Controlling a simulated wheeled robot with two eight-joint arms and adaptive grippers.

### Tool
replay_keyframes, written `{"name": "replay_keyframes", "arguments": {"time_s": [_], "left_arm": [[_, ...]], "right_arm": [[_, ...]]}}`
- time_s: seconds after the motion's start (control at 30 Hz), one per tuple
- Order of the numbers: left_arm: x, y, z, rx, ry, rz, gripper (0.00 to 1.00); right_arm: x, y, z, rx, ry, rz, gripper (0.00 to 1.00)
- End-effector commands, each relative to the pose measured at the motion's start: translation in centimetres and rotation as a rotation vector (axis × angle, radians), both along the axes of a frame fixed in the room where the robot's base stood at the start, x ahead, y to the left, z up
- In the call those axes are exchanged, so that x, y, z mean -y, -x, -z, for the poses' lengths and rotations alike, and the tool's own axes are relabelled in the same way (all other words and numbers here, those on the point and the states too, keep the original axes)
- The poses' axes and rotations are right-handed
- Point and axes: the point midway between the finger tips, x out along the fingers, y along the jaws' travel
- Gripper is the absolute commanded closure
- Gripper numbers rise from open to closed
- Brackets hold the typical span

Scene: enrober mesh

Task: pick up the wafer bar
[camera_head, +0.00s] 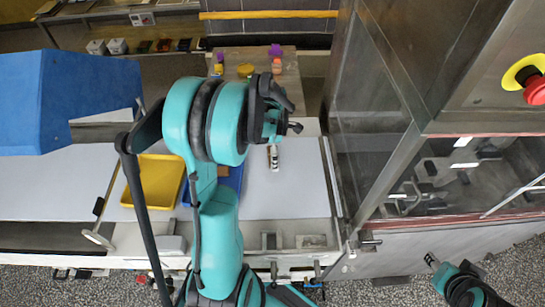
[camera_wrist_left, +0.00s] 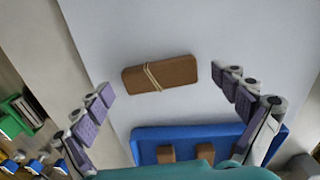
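The wafer bar (camera_wrist_left: 135,81) is a brown block with pale stripes across its middle, lying flat on the white surface in the left wrist view. My left gripper (camera_wrist_left: 162,80) is open, with one finger on each side of the bar and a gap at both ends. Neither finger appears to touch it. In the head view my left arm covers the middle of the work area, and I cannot make out the striped bar there. My right gripper (camera_head: 432,260) is at the lower right, small and away from the bar; its opening is unclear.
A blue tray (camera_wrist_left: 215,134) with two brown blocks lies near the bar. A yellow tray (camera_head: 152,181) stands left of it. A glass-sided steel cabinet (camera_head: 375,90) borders the right. The white surface (camera_head: 300,185) right of my left arm is mostly clear.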

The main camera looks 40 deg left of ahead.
Motion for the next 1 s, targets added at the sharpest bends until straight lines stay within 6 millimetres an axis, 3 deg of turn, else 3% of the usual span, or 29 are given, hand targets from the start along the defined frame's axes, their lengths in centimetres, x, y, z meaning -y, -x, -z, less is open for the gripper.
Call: {"name": "replay_keyframes", "arguments": {"time_s": [0.03,0.13,0.17,0.63,0.87,1.0], "left_arm": [[0.0,0.0,0.0,0.000,0.000,0.000,0.16],[0.0,0.0,0.0,0.000,0.000,0.000,0.41],[0.0,0.0,0.0,0.000,0.000,0.000,0.44],[0.0,0.0,-0.6,0.000,0.000,0.000,0.44],[0.0,0.0,-4.0,0.000,0.000,0.000,0.44],[2.4,-1.5,-5.9,0.000,0.000,0.007,0.44]], "right_arm": [[0.0,0.0,0.0,0.000,0.000,0.000,0.60],[0.0,0.0,0.0,0.000,0.000,0.000,0.60],[0.0,0.0,0.0,0.000,0.000,0.000,0.60],[0.0,0.0,-0.2,0.000,0.000,0.000,0.60],[0.0,0.0,-1.2,0.000,0.000,0.000,0.60],[0.0,0.0,-1.7,0.000,0.000,0.000,0.60]]}}
